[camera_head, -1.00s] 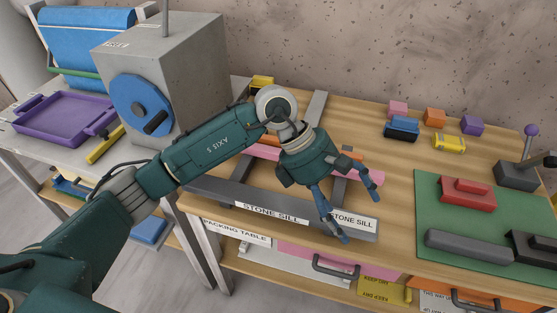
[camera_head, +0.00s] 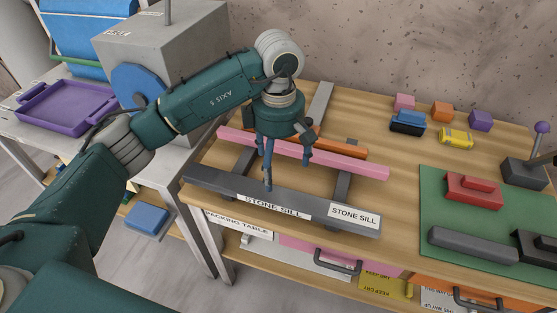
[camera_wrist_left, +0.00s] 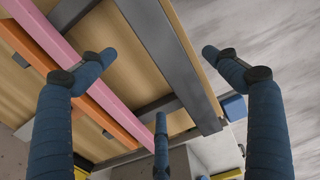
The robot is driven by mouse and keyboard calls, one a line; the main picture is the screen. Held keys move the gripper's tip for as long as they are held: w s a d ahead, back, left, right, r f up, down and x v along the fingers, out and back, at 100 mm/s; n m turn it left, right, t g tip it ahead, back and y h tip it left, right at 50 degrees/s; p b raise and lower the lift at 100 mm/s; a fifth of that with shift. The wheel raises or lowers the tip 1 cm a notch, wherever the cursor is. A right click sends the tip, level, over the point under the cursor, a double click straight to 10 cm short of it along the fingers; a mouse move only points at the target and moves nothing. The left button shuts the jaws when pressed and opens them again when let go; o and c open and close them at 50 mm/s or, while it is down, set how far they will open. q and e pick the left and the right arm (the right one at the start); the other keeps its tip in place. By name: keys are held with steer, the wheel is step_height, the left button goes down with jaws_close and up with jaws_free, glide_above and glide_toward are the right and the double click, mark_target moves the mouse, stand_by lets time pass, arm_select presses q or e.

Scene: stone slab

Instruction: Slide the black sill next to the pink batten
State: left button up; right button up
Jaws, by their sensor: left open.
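The black sill (camera_head: 220,191), a long dark grey bar labelled STONE SILL, lies along the table's front edge. The pink batten (camera_head: 350,166) lies behind it, roughly parallel, with a gap between them. My left gripper (camera_head: 284,168) points down with its blue fingers spread, empty. In the head view one finger overlaps the sill's back edge and the others are over the gap; contact cannot be told. The left wrist view shows the sill (camera_wrist_left: 165,45) between the open fingers and the pink batten (camera_wrist_left: 62,50) to the left. My right gripper is out of view.
Dark rails (camera_head: 343,186) run crosswise under the bars. An orange bar (camera_head: 345,149) lies behind the pink batten. Small coloured blocks (camera_head: 442,112) stand at the back right. A green mat (camera_head: 440,205) with red and grey pieces lies on the right.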

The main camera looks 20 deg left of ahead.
mark_target(278, 190)
arm_select(q)
step_height(278, 190, down, 10)
steer(key=p, duration=0.2)
steer(key=shift+f+p, duration=0.2)
steer(key=shift+p, duration=0.1)
steer(key=c, duration=2.1)
steer(key=shift+w+r, duration=0.1)
steer(key=shift+w, duration=0.05)
